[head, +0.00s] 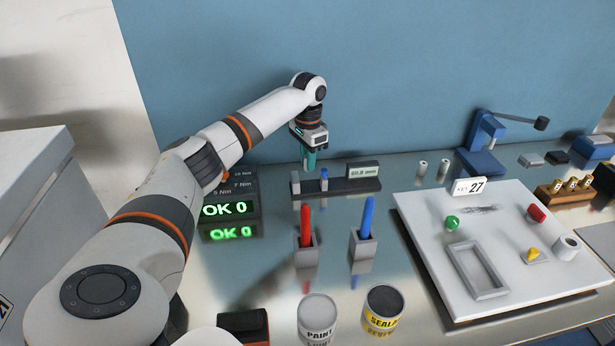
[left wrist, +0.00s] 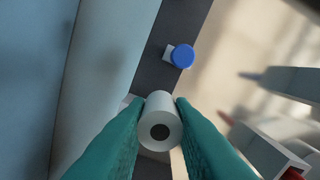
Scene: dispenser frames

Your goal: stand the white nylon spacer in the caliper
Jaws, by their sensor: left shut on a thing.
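The white nylon spacer (left wrist: 160,122) is a white cylinder with a dark hole in its end. My left gripper (head: 309,166) has teal fingers and is shut on it, with one finger on each side in the left wrist view. The caliper (head: 345,186) is a dark grey bar with a light jaw block at its left end, a blue-topped slider (head: 324,176) and a display. My left gripper is over the left part of the caliper. The spacer covers part of the bar (left wrist: 165,82) in the left wrist view. I cannot tell whether it touches the caliper. My right gripper is not in view.
Red (head: 306,225) and blue (head: 367,222) pens stand in grey holders in front of the caliper. An OK 0 display (head: 228,209) is to the left. Two small white cylinders (head: 422,168) stand to the right. A white board (head: 420,235) lies at right; a blue wall is behind.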

